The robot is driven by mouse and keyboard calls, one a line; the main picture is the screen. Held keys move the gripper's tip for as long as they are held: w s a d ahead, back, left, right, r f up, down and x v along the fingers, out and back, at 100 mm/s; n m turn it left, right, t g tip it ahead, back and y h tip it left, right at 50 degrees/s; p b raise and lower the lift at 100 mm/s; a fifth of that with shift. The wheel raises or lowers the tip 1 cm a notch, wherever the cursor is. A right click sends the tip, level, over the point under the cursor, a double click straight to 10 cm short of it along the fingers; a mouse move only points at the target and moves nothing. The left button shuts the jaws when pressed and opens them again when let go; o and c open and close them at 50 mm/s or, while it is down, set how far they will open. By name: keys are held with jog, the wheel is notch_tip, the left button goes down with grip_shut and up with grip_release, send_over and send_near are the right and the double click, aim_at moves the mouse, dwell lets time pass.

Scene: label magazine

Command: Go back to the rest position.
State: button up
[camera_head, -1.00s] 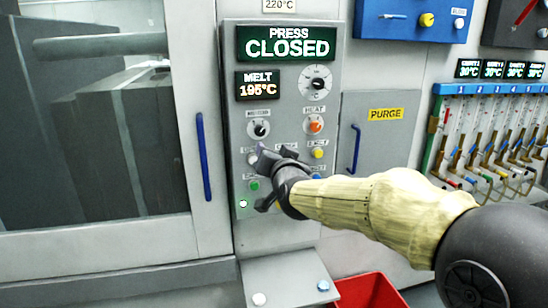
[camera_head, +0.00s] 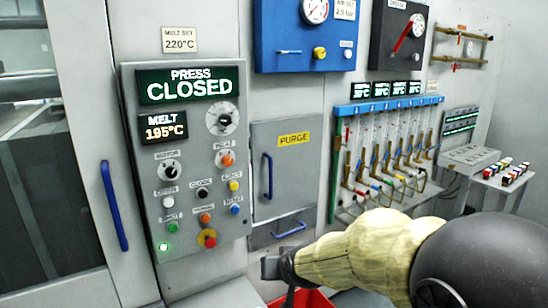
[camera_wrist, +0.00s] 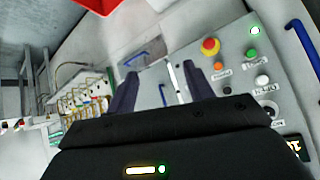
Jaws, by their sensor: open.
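My gripper (camera_head: 280,266) is in front of the machine, below and right of the control panel (camera_head: 187,240), over the red bin. In the wrist view its two dark fingers (camera_wrist: 158,88) stand apart with nothing between them. The gripper is open and touches nothing that I can see. My arm reaches in from the lower right of the head view in a pale yellow sleeve. The panel displays read "PRESS CLOSED" (camera_head: 190,85) and "MELT 195°C" (camera_head: 161,127). A green lamp (camera_head: 163,246) is lit at the panel's lower left.
A purge door (camera_head: 290,185) with a blue handle is right of the panel. A red bin (camera_head: 318,299) lies partly hidden below my gripper. Flow tubes (camera_head: 385,150) hang further right, beside a side table (camera_head: 490,178) with small coloured blocks. A blue door handle (camera_head: 113,205) is at left.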

jog(key=s+d+f+m+g+h+p, duration=0.1)
jog(key=s+d+f+g, duration=0.5)
jog(key=s+d, duration=0.8)
jog(key=s+h+p, duration=0.1)
jog(key=s+p, duration=0.1)
jog(key=s, duration=0.1)
jog(key=shift+s+h, duration=0.2)
jog(key=shift+h, duration=0.2)
jog(key=shift+d+f, duration=0.1)
jog(key=shift+c, duration=0.2)
dwell(0.4)
